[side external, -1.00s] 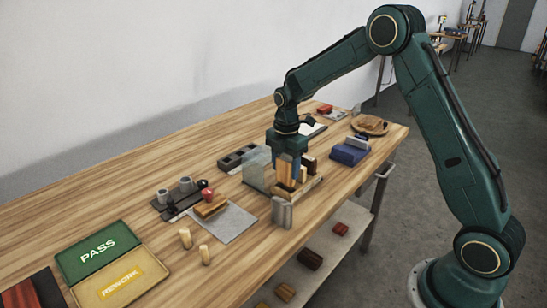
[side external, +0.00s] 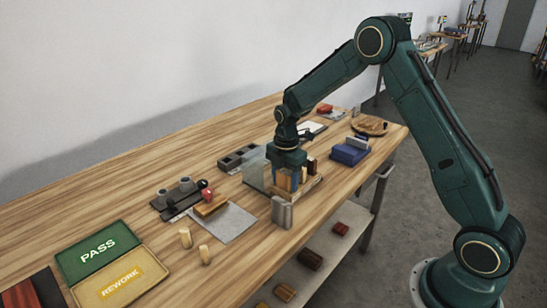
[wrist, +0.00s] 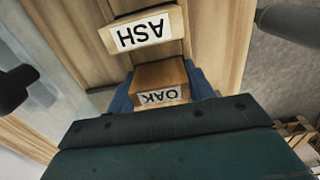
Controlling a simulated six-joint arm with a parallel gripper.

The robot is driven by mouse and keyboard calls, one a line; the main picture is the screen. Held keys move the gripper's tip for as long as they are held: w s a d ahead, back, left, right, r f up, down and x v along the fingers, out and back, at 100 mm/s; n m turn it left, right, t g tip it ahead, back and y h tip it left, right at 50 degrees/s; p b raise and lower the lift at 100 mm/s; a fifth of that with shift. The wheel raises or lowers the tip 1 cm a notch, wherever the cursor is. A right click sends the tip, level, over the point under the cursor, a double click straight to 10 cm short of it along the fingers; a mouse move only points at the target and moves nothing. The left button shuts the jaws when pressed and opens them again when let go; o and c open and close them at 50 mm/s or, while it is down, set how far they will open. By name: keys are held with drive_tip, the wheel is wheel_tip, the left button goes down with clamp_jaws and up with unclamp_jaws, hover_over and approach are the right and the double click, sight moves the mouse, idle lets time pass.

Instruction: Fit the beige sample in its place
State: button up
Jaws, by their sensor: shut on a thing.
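My gripper (side external: 290,176) points down over the sample rack (side external: 312,190) on the bench, with its blue fingers low among the wood blocks. In the wrist view, the fingers are shut on a tan-beige block (wrist: 160,74) with an OAK label, upside down in the picture. A paler block (wrist: 143,30) labelled ASH stands just beyond it. A dark brown block (side external: 311,164) shows at the rack's far side. The fingers and rack wall hide the held block's lower end, so I cannot tell whether it is fully seated.
A clear panel (side external: 254,170) and a grey metal piece (side external: 281,212) stand close to the rack. A blue block (side external: 350,153) lies to the right. A grey plate (side external: 229,225) and PASS and REWORK trays (side external: 122,278) are left. The bench's back left is clear.

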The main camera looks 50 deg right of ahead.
drive_tip(key=shift+f, duration=0.1)
drive_tip(key=o, duration=0.7)
wheel_tip(320, 180, up, 12)
drive_tip(key=shift+r, duration=0.1)
idle(0.3)
idle(0.5)
